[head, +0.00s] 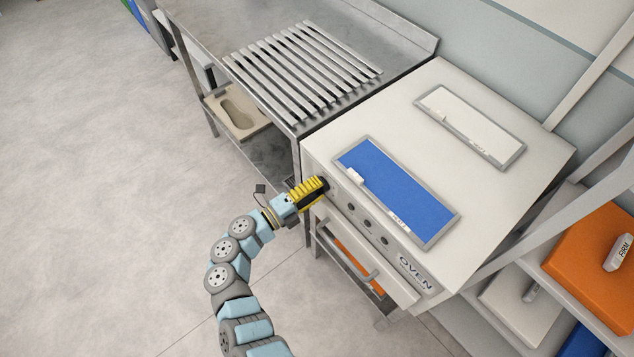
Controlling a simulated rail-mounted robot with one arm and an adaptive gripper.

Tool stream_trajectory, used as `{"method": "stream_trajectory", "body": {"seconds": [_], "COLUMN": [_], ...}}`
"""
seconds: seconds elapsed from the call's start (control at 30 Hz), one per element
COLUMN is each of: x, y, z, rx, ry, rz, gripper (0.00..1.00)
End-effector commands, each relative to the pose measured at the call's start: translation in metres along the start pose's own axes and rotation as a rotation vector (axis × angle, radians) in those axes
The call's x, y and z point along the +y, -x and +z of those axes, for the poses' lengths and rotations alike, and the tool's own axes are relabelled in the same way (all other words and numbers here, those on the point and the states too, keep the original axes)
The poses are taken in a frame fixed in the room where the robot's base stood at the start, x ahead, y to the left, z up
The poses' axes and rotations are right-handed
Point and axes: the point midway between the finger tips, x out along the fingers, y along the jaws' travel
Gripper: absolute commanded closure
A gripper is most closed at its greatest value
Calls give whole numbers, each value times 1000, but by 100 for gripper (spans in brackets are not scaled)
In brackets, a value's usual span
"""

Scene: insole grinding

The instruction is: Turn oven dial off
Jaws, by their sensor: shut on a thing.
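The white oven (465,165) stands right of the middle in the head view, with an OVEN label (415,272) on its front. Several dark dials (368,224) run in a row along the front panel. My gripper (322,186) has yellow and black fingers and is at the left end of this panel. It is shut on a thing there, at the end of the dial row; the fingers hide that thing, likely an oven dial. The dial's setting cannot be seen.
The oven door handle (352,262) juts out below the panel, close to my arm. A blue panel (395,190) lies on the oven top. A steel table with a slatted rack (300,70) adjoins the oven. The floor (100,180) at left is clear.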

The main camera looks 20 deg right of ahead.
Motion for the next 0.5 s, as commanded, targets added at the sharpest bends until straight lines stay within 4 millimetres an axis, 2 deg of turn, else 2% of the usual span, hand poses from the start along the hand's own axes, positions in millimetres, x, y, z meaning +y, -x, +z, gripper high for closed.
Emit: {"method": "stream_trajectory", "body": {"seconds": [0.2,0.5], "x": [3,5], "y": [1,2], "z": [0,0], "rx": [-13,-20], "ry": [117,185], "rz": [0,-4], "gripper": [95,95]}}
